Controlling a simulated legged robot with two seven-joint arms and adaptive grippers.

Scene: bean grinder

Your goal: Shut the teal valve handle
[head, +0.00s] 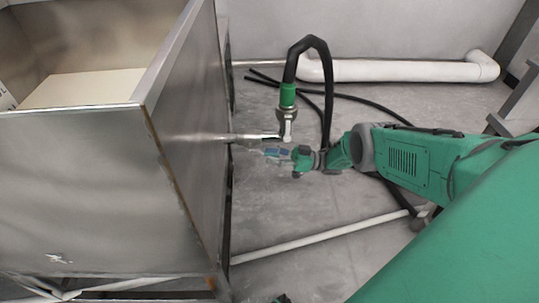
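A thin metal pipe (250,137) comes out of the right side of the steel bin and ends at a grey valve fitting (287,127). A small blue-teal piece (276,152), which looks like the valve handle, shows just below the pipe. My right gripper (290,156) reaches in from the right, with its front end at this piece. The fingers are too small to tell whether they touch or grip it. My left gripper is not recognisable; only a tiny dark green part shows at the bottom edge.
The large steel bin (90,185) fills the left side. A green connector (288,95) and a black hose (317,46) rise above the fitting. A white pipe (400,71) lies along the back wall. Black cables cross the floor. Another pale pipe (320,237) runs lower down.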

